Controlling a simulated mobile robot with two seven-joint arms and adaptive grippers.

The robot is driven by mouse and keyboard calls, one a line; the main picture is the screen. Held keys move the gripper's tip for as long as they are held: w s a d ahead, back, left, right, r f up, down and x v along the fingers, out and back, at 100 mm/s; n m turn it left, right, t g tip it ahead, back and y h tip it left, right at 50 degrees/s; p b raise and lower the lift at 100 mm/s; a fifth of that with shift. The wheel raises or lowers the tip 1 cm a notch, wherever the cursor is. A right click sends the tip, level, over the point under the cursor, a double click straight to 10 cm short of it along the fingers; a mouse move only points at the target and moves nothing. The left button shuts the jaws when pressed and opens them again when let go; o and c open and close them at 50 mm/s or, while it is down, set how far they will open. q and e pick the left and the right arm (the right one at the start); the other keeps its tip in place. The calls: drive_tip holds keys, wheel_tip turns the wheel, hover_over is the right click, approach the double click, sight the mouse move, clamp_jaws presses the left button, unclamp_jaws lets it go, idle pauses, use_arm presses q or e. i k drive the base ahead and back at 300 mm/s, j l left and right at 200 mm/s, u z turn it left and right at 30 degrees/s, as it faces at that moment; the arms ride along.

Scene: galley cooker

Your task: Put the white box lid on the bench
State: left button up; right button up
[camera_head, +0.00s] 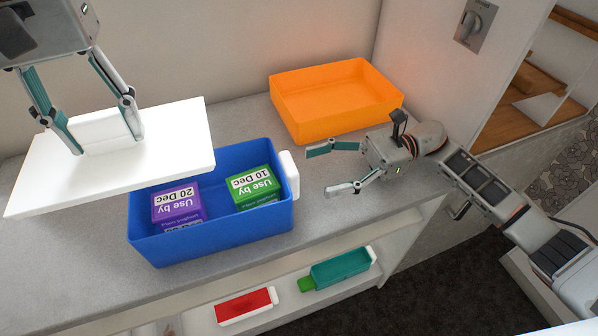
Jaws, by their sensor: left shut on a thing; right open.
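The white box lid (170,168) is a flat white panel with a raised block-shaped handle on top. My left gripper (104,143) is shut on that handle and holds the lid above the left part of the grey bench (95,236). The lid's right edge appears close to the blue box, and its exact height above the bench is hard to tell. My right gripper (332,170) is open and empty over the bench, to the right of the blue box.
The open blue box (205,238) holds a purple carton (177,204) and a green carton (253,188). An empty orange tray (335,127) stands at the back right. A red-topped container (246,305) and a teal one (340,268) are on the shelf below.

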sight(35, 287)
drive_tip(key=k, duration=1)
